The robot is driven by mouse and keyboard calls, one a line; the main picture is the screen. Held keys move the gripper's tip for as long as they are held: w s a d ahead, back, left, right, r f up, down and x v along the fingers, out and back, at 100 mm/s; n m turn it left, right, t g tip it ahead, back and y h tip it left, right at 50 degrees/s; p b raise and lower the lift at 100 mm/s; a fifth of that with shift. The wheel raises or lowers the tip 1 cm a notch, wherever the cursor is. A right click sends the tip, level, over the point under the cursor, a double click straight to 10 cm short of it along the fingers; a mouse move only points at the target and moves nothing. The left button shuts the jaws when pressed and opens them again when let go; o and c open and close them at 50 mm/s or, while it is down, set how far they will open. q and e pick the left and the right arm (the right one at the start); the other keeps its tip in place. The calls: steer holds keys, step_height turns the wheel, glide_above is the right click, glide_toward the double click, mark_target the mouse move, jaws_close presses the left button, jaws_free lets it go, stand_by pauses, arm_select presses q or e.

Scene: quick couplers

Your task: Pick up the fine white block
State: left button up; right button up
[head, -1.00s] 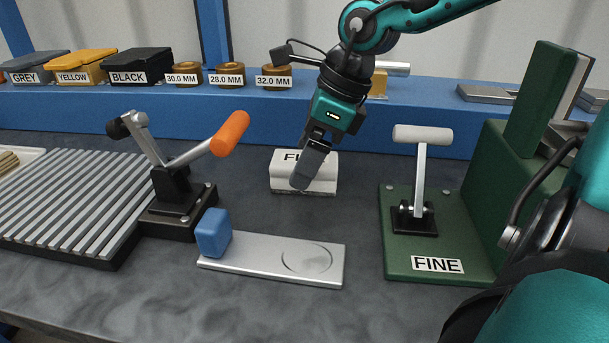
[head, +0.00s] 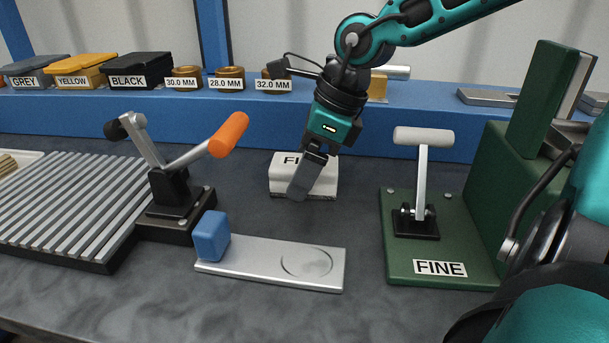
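The white block (head: 325,184) sits on the dark bench just in front of the blue ledge. Its label begins "FI", and the rest is hidden behind my gripper. My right gripper (head: 300,190) points down and slightly left, with its grey fingertip overlapping the block's front face in the head view. The fingers are seen side-on, so I cannot tell their opening or whether they touch the block. My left gripper is not in view.
An orange-handled clamp (head: 172,190) and a silver plate (head: 265,266) with a blue block (head: 211,237) lie front left. A green FINE fixture (head: 455,236) with an upright lever stands right. Labelled boxes and rings line the blue ledge (head: 60,112).

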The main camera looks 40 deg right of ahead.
steer(key=shift+c, duration=0.3)
steer(key=c, duration=1.1)
